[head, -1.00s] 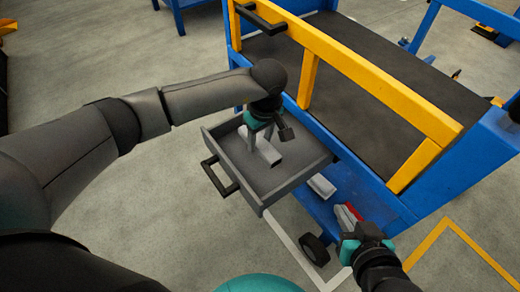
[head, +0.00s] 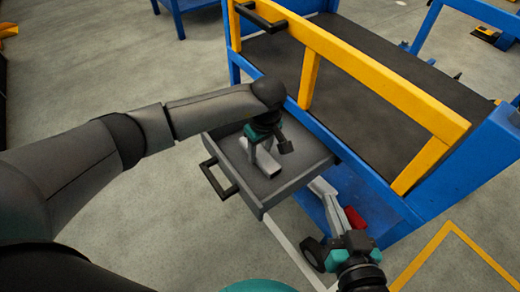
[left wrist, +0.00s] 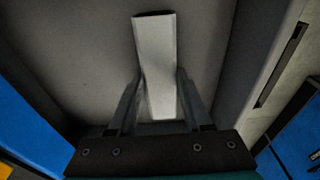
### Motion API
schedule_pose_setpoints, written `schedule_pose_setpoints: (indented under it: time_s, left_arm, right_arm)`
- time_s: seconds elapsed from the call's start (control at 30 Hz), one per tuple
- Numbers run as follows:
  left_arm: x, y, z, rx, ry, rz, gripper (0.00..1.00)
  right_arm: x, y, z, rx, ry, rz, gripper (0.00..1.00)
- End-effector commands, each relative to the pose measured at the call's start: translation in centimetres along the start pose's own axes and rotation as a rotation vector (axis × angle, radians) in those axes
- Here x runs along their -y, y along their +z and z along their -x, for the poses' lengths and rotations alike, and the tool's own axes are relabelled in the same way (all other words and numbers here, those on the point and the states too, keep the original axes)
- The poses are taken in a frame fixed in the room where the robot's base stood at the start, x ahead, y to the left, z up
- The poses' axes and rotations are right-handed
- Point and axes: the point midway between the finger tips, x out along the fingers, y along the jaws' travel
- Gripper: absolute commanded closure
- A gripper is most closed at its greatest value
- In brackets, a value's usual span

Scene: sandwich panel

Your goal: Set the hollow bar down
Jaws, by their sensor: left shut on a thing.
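The hollow bar (head: 267,161), a light grey piece, is between the fingers of my left gripper (head: 261,150), inside the open grey drawer (head: 287,189). In the left wrist view the bar (left wrist: 155,50) points away over the drawer floor, with the shut fingers of my left gripper (left wrist: 160,108) on either side. It is low in the drawer; I cannot tell whether it touches the floor. My right gripper (head: 340,224) is at the lower right, beside the cart's lower shelf; its jaws are too unclear to read.
A red object (head: 355,217) and a light grey piece (head: 322,187) show at the blue lower shelf by my right gripper. The cart's blue frame and yellow rail (head: 385,90) stand right of the drawer. The drawer floor around the bar looks clear.

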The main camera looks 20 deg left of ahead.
Motion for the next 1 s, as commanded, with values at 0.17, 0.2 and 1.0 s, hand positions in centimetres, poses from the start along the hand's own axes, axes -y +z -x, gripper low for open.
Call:
schedule_pose_setpoints:
  time_s: [0.17,0.2,1.0]
  left_arm:
    - [0.0,0.0,-0.3,0.000,0.000,0.001,0.47]
    - [0.0,0.0,-0.3,0.000,0.000,0.001,0.43]
    - [0.0,-0.1,1.2,-0.001,0.000,0.001,0.21]
  right_arm:
    - [0.4,-0.2,0.0,-0.041,-0.010,-0.008,1.00]
    - [0.4,-0.2,0.0,-0.041,-0.010,-0.008,1.00]
    - [-0.8,0.1,0.1,0.084,0.022,0.017,1.00]
